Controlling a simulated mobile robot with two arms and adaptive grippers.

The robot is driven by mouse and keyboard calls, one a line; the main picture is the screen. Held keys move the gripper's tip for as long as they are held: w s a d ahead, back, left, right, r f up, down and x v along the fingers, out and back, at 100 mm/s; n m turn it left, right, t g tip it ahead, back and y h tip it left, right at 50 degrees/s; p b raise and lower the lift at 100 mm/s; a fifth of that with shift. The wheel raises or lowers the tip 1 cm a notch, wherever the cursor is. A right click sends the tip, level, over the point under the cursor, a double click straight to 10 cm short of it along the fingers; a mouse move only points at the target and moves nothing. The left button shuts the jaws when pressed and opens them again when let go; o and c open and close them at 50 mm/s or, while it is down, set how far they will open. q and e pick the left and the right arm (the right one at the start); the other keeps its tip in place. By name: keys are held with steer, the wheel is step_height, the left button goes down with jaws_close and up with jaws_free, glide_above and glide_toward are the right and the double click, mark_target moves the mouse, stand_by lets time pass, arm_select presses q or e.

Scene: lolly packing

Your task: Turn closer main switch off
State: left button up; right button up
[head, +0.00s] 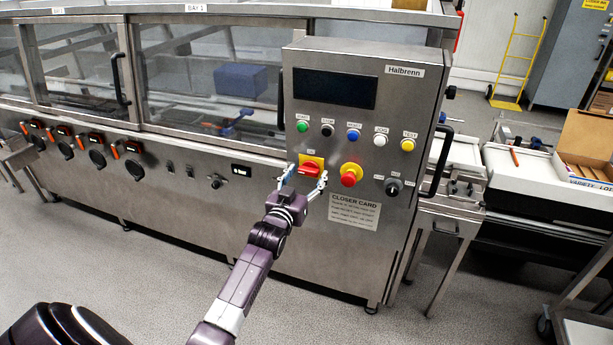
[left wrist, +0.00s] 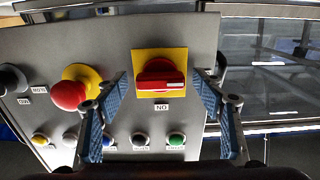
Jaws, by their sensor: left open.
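The main switch (head: 309,168) is a red rotary handle on a yellow square plate, on the front of the steel closer panel (head: 345,140). In the left wrist view, the red handle (left wrist: 160,78) lies crosswise, with an ON label upside down beside the plate. My left gripper (head: 304,180) is open in front of the switch, one finger on each side of it. In the left wrist view, the blue-padded fingers (left wrist: 160,90) flank the plate. I cannot tell whether they touch the handle. My right gripper is not in view.
A red emergency button (head: 350,175) on a yellow base sits just right of the switch. Several coloured buttons (head: 353,135) run above it, and a black selector knob (head: 393,186) is further right. A vertical handle (head: 439,160) stands out at the panel's right side.

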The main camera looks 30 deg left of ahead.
arm_select(q)
steer(key=shift+s, duration=0.15)
steer(key=v, duration=1.1)
steer(key=shift+s+d, duration=0.2)
steer(key=shift+s, duration=0.15)
